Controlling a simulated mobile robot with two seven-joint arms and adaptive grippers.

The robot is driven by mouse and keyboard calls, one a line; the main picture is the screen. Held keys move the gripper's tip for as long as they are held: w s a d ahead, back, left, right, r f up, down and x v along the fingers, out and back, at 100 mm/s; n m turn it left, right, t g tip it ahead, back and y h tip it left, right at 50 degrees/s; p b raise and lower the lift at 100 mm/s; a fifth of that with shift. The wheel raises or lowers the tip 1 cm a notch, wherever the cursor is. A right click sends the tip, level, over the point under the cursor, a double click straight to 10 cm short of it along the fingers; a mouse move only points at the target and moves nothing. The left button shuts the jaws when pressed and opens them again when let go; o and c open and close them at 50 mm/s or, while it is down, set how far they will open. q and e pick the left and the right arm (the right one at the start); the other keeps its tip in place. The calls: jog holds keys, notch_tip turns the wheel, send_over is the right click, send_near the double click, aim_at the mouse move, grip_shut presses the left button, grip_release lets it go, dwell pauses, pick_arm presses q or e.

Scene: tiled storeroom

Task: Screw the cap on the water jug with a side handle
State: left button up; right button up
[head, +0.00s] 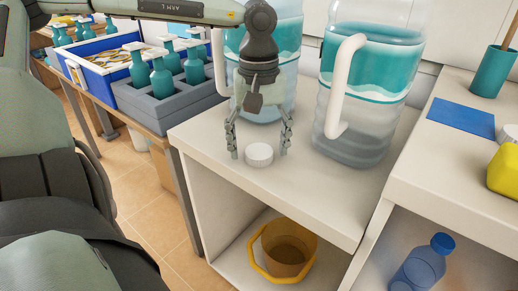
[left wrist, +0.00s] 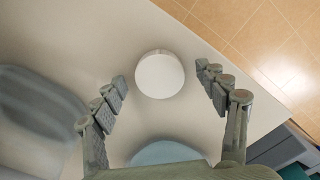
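A white round cap (head: 259,154) lies on the white counter top (head: 205,138), near its front left edge. It also shows in the left wrist view (left wrist: 160,76), between and slightly beyond the fingertips. My left gripper (head: 259,148) points down with its fingers spread on both sides of the cap, not touching it as far as I can tell. One clear water jug (head: 292,48) with a teal band and white side handle stands behind the gripper, partly hidden by it. A similar jug (head: 372,95) with a side handle stands to the right. Both jug tops are out of frame. My right gripper is not in view.
A grey crate (head: 165,110) of teal bottles and a blue bin (head: 90,67) stand on a table at left. A yellow-rimmed bucket (head: 285,250) sits on the shelf below. A blue mat (head: 461,118) and teal cup (head: 494,70) are at right.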

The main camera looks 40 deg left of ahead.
pick_arm(q)
jog(key=c, duration=0.7)
jog(key=shift+c, duration=0.2)
jog(key=shift+r, duration=0.15)
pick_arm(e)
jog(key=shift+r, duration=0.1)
pick_arm(q)
jog(key=shift+r, duration=0.25)
notch_tip(320, 180, up, 11)
jog(key=p, duration=0.1)
notch_tip(320, 180, up, 6)
send_over(259, 151)
jog(key=shift+r+p, duration=0.15)
jog(key=shift+p, duration=0.2)
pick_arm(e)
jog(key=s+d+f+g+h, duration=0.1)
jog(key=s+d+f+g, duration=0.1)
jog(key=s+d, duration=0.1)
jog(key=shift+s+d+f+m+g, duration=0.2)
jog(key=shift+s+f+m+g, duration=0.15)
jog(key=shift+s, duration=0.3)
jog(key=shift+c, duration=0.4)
